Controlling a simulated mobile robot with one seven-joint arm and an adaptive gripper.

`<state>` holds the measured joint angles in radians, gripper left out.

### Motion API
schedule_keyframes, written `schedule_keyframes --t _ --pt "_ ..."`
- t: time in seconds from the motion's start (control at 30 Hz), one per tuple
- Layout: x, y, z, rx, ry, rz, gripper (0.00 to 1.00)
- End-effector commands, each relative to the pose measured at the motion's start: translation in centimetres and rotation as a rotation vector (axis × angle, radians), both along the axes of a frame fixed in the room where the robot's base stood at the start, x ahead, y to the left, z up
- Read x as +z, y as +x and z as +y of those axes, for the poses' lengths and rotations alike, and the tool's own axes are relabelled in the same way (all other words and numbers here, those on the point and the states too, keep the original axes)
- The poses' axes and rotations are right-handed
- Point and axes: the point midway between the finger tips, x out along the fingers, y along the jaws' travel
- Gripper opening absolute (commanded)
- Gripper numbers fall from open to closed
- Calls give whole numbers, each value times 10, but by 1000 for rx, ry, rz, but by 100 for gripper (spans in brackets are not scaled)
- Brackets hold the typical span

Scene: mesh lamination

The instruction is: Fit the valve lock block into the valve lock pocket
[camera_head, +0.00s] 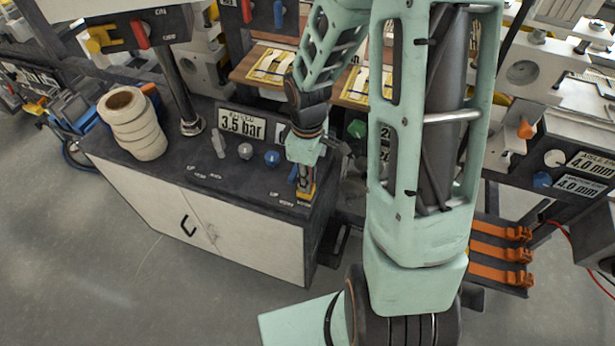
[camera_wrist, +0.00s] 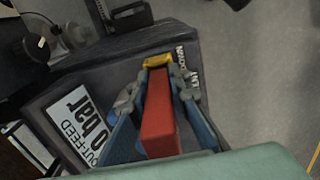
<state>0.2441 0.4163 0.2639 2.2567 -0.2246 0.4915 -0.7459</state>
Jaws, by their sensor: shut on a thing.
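My gripper (camera_wrist: 158,85) is shut on a red block (camera_wrist: 158,120), which shows between its two fingers in the wrist view. The block points down at the console top. A yellow piece (camera_wrist: 158,61) shows at the far end of the fingers, beside a white printed label. In the head view my gripper (camera_head: 304,178) is low over the right front corner of the dark console top, and the yellow piece (camera_head: 306,192) is at its tips. It may be the valve lock pocket. I cannot tell whether the block touches it or is inside it.
The console (camera_head: 240,190) carries a 3.5 bar display (camera_head: 242,124), a grey knob (camera_head: 245,151), a blue knob (camera_head: 272,158) and a grey lever (camera_head: 218,143). A stack of cream rolls (camera_head: 133,124) stands at its left. Orange clamps (camera_head: 500,252) are at the right.

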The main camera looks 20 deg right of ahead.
Motion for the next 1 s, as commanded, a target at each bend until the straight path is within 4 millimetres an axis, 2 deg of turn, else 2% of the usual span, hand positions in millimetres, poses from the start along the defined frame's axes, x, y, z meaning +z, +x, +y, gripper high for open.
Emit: schedule_keyframes --t 0.4,0.43,0.6,0.87,1.0 --pt "-11 0 0 0 0 0 0" --pt "-11 0 0 0 0 0 18" --pt "-10 0 0 0 0 0 36" --pt "-10 0 0 0 0 0 37" --pt "-4 1 0 -1 0 -2 37"
